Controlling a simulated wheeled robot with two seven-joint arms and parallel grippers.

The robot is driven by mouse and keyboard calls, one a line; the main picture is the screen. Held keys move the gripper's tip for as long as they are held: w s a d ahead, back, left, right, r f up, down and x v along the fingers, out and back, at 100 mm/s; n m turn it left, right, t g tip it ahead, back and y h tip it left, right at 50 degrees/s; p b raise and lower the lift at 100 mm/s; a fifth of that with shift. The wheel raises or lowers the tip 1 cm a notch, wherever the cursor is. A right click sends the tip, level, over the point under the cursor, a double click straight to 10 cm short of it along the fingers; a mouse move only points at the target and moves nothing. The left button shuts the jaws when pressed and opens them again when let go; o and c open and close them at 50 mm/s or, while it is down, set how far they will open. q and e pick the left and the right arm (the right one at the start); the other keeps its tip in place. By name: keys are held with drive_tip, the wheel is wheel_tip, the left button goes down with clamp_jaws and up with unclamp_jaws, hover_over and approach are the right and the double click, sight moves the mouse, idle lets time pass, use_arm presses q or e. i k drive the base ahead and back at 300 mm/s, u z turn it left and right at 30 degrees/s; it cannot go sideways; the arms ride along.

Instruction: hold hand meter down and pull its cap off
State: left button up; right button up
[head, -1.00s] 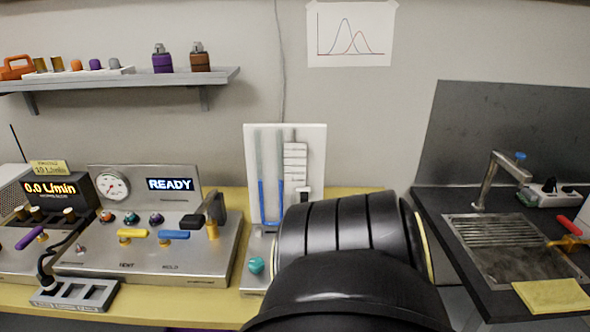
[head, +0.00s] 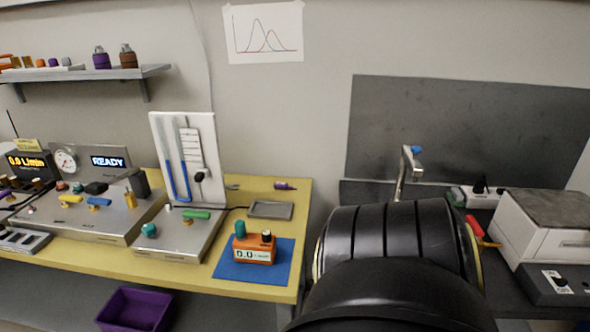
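The hand meter (head: 255,250) is a small orange box with a white display reading 0.0. It stands upright on a blue mat (head: 226,266) near the right end of the yellow bench. A teal cap (head: 240,229) and a smaller dark cap-like piece (head: 267,237) stand on its top. Neither gripper is in view. A large black link of my own arm fills the lower right and is apart from the meter.
A steel unit with a U-tube board (head: 205,150) stands left of the meter. A grey tray (head: 270,210) and a small purple item (head: 285,186) lie behind it. A purple bin (head: 134,310) is below. The sink faucet (head: 404,172) and a white box (head: 545,225) are right.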

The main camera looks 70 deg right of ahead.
sight(240, 226)
drive_tip(key=z, duration=1.7)
